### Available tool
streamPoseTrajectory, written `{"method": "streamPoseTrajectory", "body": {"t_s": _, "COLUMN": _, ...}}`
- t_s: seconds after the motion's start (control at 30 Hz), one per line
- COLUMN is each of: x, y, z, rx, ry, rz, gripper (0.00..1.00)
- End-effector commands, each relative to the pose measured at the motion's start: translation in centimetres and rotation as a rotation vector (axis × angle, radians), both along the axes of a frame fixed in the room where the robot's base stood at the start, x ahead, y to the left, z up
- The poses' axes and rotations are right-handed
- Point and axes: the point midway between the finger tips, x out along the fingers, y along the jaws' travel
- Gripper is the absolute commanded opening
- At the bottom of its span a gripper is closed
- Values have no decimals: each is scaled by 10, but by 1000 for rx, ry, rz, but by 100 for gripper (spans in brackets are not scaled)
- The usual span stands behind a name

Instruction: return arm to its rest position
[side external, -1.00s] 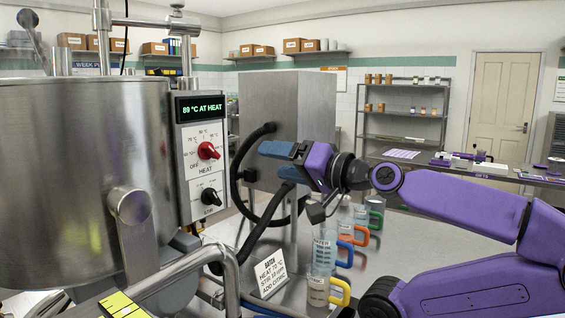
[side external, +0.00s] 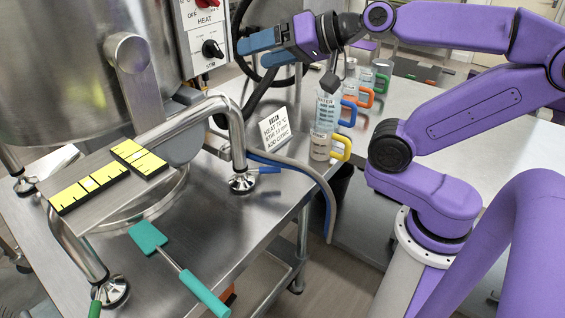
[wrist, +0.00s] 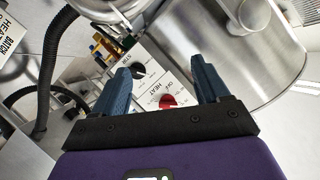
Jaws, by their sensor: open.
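My gripper (side external: 243,51) is open and empty, held in the air to the right of the kettle's control panel (side external: 191,44). In the wrist view my gripper (wrist: 165,68) has its two blue fingers apart, with the panel beyond them. The red HEAT knob (wrist: 167,101) and black STIR knob (wrist: 139,71) show between the fingers; I see no contact with either. My purple arm (side external: 465,115) is bent, reaching left from its base over the steel table.
The steel kettle (side external: 65,70) stands at left. Below my gripper are a batch card (side external: 275,129) and several jugs with coloured handles, including a yellow-handled jug (side external: 320,145). A teal spatula (side external: 180,270) lies in front. Steel pipework (side external: 185,122) crosses the cart.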

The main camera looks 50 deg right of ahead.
Motion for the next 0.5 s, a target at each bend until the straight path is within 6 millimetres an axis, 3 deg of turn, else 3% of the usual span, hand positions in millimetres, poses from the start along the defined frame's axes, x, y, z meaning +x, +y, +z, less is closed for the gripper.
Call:
{"method": "streamPoseTrajectory", "body": {"t_s": 0.27, "x": -21, "y": 23, "z": -52, "rx": -183, "ry": 190, "rz": 267, "gripper": 74}}
{"method": "streamPoseTrajectory", "body": {"t_s": 0.5, "x": -56, "y": 32, "z": -94, "rx": -361, "ry": 329, "rz": 495, "gripper": 74}}
